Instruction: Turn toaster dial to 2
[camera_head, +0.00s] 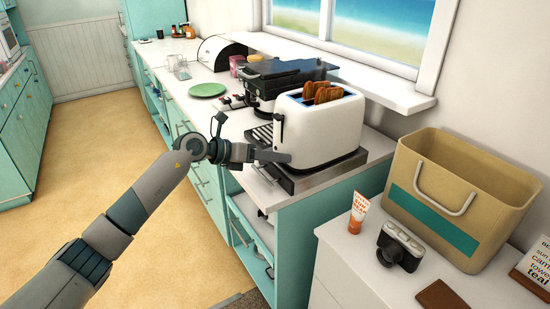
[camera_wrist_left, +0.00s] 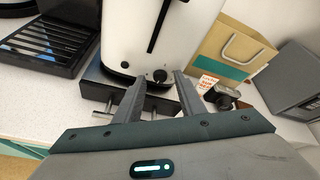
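My left gripper (camera_head: 284,158) is at the toaster's lower front. My right gripper is not in view.
A black appliance (camera_head: 278,78) stands behind the toaster. A green plate (camera_head: 207,90) lies farther along the counter. A tan bag (camera_head: 455,190), an orange and white tube (camera_head: 358,212) and a camera (camera_head: 399,247) stand on the lower white surface at right.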

